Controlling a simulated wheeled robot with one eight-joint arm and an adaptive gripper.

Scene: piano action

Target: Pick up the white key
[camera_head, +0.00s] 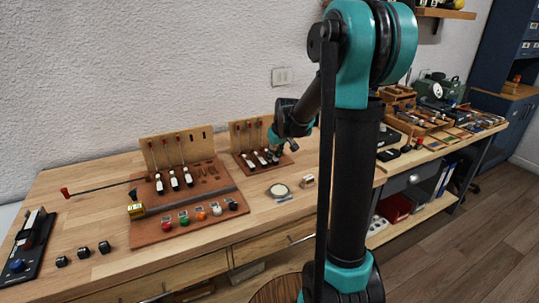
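Several small white keys with dark parts stand on two wooden piano action models. The left model (150,232) has white keys in a row, one of them a white key (174,181). The smaller right model (239,150) has more, among them a white key (250,161). My gripper (277,153) is low over the right end of the right model, close to its rightmost keys. The gripper is small and dark here; its fingers, and whether they touch or hold a key, cannot be made out.
Coloured knobs (201,214) line the left model's front. A red-tipped rod (100,188) sticks out left. Black cubes (83,252) and a black device (30,244) lie at the left. A round dish (279,190) sits in front of the right model. Wooden trays (398,93) crowd the right.

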